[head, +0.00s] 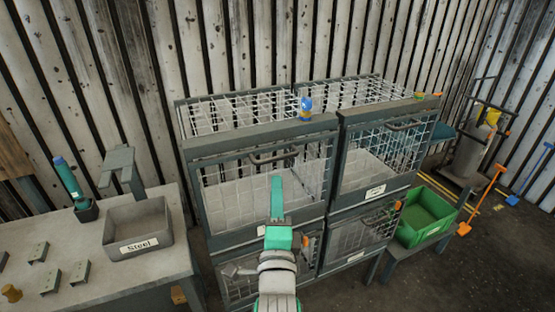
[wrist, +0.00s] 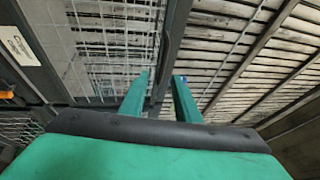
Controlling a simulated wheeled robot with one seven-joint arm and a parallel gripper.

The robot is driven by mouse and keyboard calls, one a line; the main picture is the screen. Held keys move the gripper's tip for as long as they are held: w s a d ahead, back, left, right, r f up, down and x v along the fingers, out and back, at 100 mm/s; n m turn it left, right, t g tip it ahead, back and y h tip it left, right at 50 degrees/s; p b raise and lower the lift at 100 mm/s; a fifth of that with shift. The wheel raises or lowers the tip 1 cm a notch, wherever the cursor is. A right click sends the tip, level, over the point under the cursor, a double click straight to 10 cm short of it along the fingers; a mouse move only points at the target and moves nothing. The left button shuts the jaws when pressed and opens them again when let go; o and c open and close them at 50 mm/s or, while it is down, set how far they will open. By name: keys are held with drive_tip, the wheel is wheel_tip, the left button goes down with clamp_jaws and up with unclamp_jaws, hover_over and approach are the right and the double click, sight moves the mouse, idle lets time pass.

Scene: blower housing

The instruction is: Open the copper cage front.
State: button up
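A block of grey wire cages stands against the wall, with two fronts above and two below. The upper left cage front (head: 225,190) looks shut and has a dark bar handle (head: 274,157) near its top edge. I cannot read its label clearly; a white label (wrist: 18,45) shows in the wrist view, its text too small to be sure which cage is copper. My gripper (head: 276,178) is in front of this cage, just below the handle in the picture.
The upper right cage (head: 380,160) and lower right cage (head: 355,237) are beside it, both labelled. A workbench with a Steel bin (head: 140,228) is at left; a green crate (head: 425,215) is at right.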

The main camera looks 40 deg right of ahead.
sight(278, 157)
drive_tip(key=x, duration=1.1)
drive_tip(key=shift+s+d+r, duration=0.15)
drive_tip(key=shift+r, duration=0.1)
clamp_jaws()
